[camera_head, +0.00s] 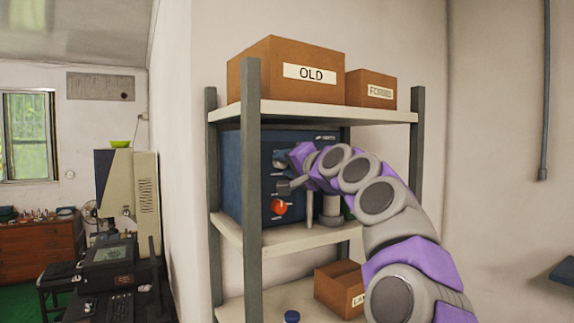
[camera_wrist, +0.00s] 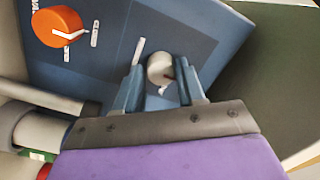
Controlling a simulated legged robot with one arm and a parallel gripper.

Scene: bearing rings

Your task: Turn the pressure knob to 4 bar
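A dark blue machine (camera_head: 232,180) stands on the middle shelf. Its panel has a round pale grey knob and an orange-red knob (camera_head: 279,207) below it. In the wrist view the pale grey knob (camera_wrist: 161,69) has a dark mark and a small white pointer at its edge. The orange knob (camera_wrist: 57,27) with a white pointer is at upper left. My gripper (camera_wrist: 161,75) has its blue fingers apart, one on each side of the grey knob, with narrow gaps showing. It also shows in the head view (camera_head: 288,157), at the panel's upper part. The scale labels are too small to read.
A grey lever-like part (camera_head: 290,186) sticks out between the knobs, close to my gripper. A pale cylinder (camera_head: 331,206) stands right of the panel. Shelf posts (camera_head: 251,190) and the upper shelf (camera_head: 310,113) with boxes surround the machine. A box (camera_head: 340,288) sits below.

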